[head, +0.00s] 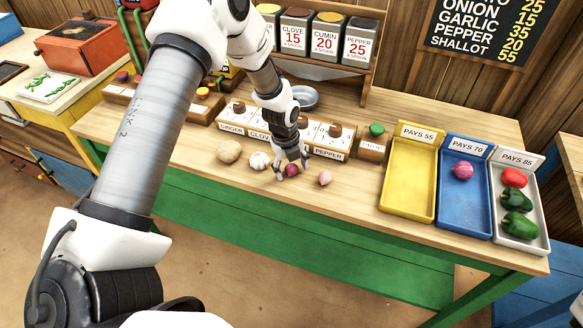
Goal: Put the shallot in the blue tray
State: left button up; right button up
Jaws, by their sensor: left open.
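A small pinkish bulb (324,178) lies on the wooden table, and a dark red-purple bulb (291,170) lies just to its left. I cannot tell for sure which of the two is the shallot. My left gripper (292,175) is open, pointing down, with its fingers around the dark bulb; whether they touch it I cannot tell. The blue tray (451,206) is at the right of the table, labelled "PAYS 70", with one round magenta bulb (462,170) in it. My right gripper is out of view.
A potato (229,151) and garlic (259,161) lie left of my left gripper. Labelled spice blocks (327,152) stand behind it. An empty yellow tray (408,190) and a white tray (534,243) with peppers flank the blue tray. The table between pinkish bulb and yellow tray is clear.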

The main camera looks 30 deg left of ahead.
pick_arm(q)
jog(key=shift+s, duration=0.1)
jog(key=c, duration=1)
jog(key=shift+c, duration=0.3)
